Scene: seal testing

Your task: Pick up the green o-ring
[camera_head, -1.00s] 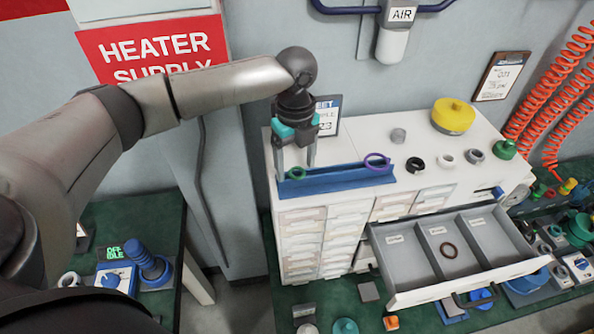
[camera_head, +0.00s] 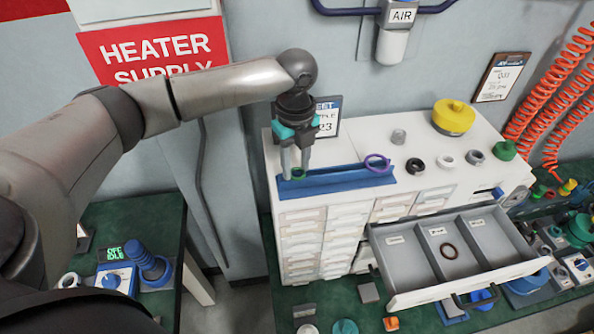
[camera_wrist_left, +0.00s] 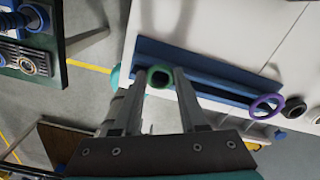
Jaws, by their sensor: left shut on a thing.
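The green o-ring (camera_head: 298,174) is at the left end of the blue rack (camera_head: 340,182) on top of the white cabinet. My left gripper (camera_head: 295,175) points down over that end, its fingers shut on the green o-ring. In the left wrist view the green o-ring (camera_wrist_left: 159,77) shows between the two fingertips (camera_wrist_left: 164,76). The fingers cover part of it. It is still at the rack, and I cannot tell if it is clear of it. My right gripper is not in view.
A purple o-ring (camera_head: 377,163) sits at the rack's right end. Several small rings and a yellow cylinder (camera_head: 453,117) stand on the cabinet top (camera_head: 350,140). A sign stands behind the gripper.

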